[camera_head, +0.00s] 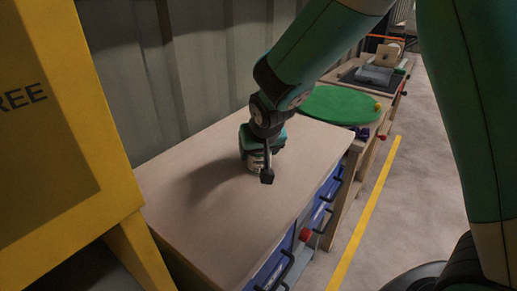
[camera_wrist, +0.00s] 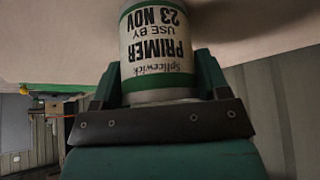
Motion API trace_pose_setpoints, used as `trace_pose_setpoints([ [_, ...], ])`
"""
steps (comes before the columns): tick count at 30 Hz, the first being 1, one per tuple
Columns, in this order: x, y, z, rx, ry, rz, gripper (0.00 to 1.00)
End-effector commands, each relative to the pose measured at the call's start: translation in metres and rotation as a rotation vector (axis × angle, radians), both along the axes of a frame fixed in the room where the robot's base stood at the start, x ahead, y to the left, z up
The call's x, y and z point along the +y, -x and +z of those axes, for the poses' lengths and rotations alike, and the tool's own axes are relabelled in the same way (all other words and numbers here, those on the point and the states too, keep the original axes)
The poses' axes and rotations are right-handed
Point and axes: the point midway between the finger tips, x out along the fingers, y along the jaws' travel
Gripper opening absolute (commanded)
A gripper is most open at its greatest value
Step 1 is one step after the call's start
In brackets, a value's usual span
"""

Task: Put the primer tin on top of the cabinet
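The primer tin (camera_wrist: 157,45) is white with green bands and dark lettering, and its label reads upside down in the wrist view. It sits between the two fingers of my gripper (camera_wrist: 155,85), which appear to press on its sides. In the head view the tin (camera_head: 256,166) is mostly hidden behind my gripper (camera_head: 260,160). The cabinet (camera_head: 215,215) has a pale wooden top and blue drawers with dark handles. The tin is over the middle of that top, at or very close to the surface; I cannot tell whether it touches.
The cabinet top is otherwise clear. A yellow cabinet (camera_head: 60,120) stands close on the left. A ribbed wall (camera_head: 190,60) runs behind. Beyond, a bench carries a green round board (camera_head: 340,104), and a further one holds a grey tool (camera_head: 374,75). A yellow line (camera_head: 365,210) marks the floor.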

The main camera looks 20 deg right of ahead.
Motion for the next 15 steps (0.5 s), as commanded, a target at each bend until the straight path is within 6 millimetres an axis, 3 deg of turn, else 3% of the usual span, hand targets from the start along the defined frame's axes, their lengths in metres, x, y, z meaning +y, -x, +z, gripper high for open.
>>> trace_pose_setpoints([
  [1, 0.0, 0.0, 0.0, 0.001, 0.0, 0.0, 0.81],
  [3, 0.0, 0.0, 0.0, 0.001, 0.0, 0.0, 0.9],
  [11, 0.0, 0.0, 0.002, 0.0, 0.0, 0.0, 0.9],
  [15, 0.001, 0.005, 0.015, -0.003, -0.001, 0.0, 0.9],
])
